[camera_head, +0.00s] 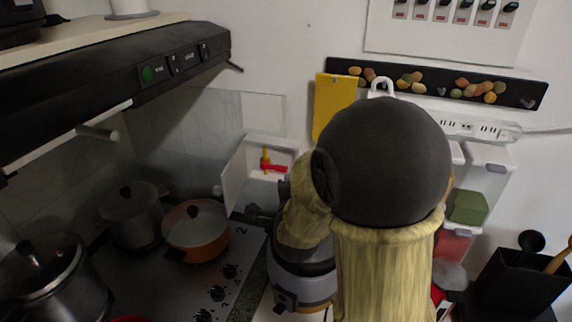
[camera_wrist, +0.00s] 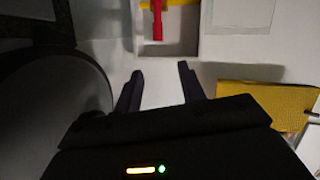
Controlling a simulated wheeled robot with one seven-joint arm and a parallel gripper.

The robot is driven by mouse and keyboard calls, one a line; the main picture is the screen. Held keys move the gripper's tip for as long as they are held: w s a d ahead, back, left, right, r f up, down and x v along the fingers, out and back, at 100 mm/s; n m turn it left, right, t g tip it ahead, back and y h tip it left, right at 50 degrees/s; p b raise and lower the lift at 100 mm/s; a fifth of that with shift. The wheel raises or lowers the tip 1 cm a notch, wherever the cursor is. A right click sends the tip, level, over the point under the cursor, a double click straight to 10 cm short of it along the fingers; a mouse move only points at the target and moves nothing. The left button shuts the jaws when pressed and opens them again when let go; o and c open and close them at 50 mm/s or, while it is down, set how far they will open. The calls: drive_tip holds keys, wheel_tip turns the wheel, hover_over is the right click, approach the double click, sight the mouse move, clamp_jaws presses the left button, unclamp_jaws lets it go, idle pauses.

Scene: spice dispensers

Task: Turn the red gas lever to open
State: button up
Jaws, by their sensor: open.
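The red gas lever (camera_head: 273,167) sits on a yellow pipe (camera_head: 265,154) inside a small white wall box (camera_head: 280,144). In the head view the lever points sideways to the right, across the pipe. In the wrist view the red lever (camera_wrist: 157,22) and the yellow pipe (camera_wrist: 180,2) show at the top edge, partly cut off. My gripper (camera_wrist: 160,80) is open and empty, its two dark fingers apart and below the lever and the box's rim in that picture. In the head view my arm hides the gripper.
The box's white door (camera_head: 236,182) stands open at its left. An orange pot (camera_head: 196,234) and a grey pot (camera_head: 131,218) stand on the stove, left of my arm. A rice cooker (camera_head: 303,286) stands below the box. The range hood (camera_head: 110,75) juts out at upper left.

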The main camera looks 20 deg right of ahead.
sight(285, 171)
drive_tip(key=shift+w+a+p, duration=0.15)
drive_tip(key=shift+w+p, duration=0.25)
drive_tip(key=shift+p, duration=2.45)
drive_tip(key=p+x, duration=0.1)
drive_tip(key=x, duration=0.3)
drive_tip(key=p+x, duration=0.2)
drive_tip(key=x, duration=0.2)
drive_tip(key=p+x, duration=0.1)
drive_tip(key=x, duration=0.3)
drive_tip(key=shift+a+f, duration=0.15)
drive_tip(key=shift+f, duration=0.1)
drive_tip(key=shift+s, duration=0.1)
drive_tip(key=shift+c, duration=0.4)
clamp_jaws()
